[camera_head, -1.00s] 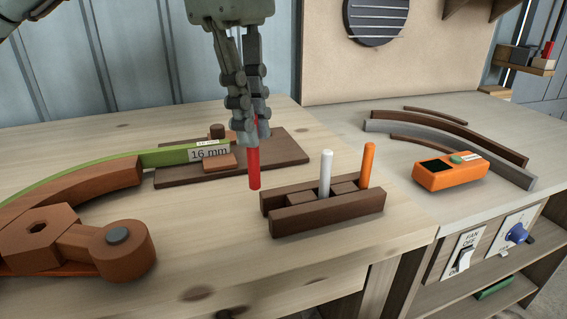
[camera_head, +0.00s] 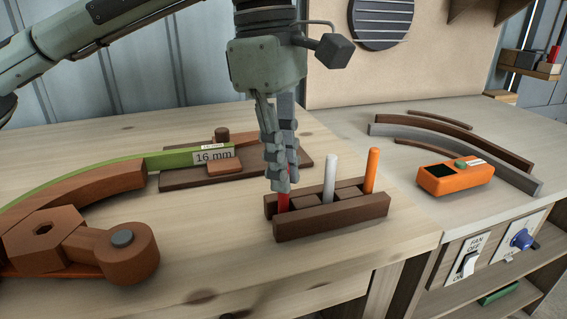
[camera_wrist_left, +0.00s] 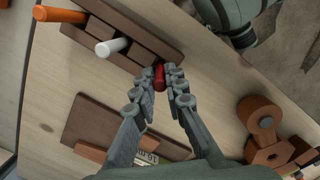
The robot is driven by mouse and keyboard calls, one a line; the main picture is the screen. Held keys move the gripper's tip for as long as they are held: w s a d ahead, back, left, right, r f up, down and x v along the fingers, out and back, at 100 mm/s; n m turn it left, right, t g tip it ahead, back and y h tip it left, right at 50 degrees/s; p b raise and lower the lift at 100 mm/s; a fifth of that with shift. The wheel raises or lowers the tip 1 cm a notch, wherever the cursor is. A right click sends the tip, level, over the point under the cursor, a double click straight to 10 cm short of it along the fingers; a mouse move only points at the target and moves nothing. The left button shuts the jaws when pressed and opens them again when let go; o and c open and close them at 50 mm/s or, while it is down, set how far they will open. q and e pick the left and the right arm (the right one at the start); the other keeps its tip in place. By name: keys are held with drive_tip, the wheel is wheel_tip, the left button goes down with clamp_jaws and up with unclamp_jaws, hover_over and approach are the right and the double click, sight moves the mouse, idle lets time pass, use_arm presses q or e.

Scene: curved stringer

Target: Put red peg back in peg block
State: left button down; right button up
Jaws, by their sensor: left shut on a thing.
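The brown peg block (camera_head: 335,216) stands near the front edge of the wooden bench. The white peg (camera_head: 330,178) and the orange peg (camera_head: 371,171) stand upright in it. The red peg (camera_head: 283,201) is upright at the block's left end, with its lower end down between the block's walls. My left gripper (camera_head: 281,186) is shut on the red peg from above. In the left wrist view the red peg (camera_wrist_left: 159,77) shows between the fingertips, by the end of the block (camera_wrist_left: 135,45). How deep it sits is hidden. My right gripper is not in view.
A brown board (camera_head: 290,160) with a 16 mm label (camera_head: 213,156) lies behind the block. A curved wooden form with a green strip (camera_head: 160,161) is at left. An orange meter (camera_head: 453,178) and curved strips (camera_head: 450,139) lie at right. Bare bench lies in front.

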use_arm(q)
drive_tip(key=c, duration=1.6)
unclamp_jaws()
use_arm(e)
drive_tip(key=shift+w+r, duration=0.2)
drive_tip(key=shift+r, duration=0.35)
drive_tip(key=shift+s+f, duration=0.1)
use_arm(q)
drive_tip(key=r, duration=0.4)
drive_tip(key=a+r, duration=0.1)
drive_tip(key=r, duration=0.3)
drive_tip(key=r+p, duration=0.1)
drive_tip(key=r, duration=0.3)
drive_tip(key=shift+w+a+r, duration=0.1)
drive_tip(key=shift+w+a, duration=0.05)
drive_tip(key=shift+w, duration=0.2)
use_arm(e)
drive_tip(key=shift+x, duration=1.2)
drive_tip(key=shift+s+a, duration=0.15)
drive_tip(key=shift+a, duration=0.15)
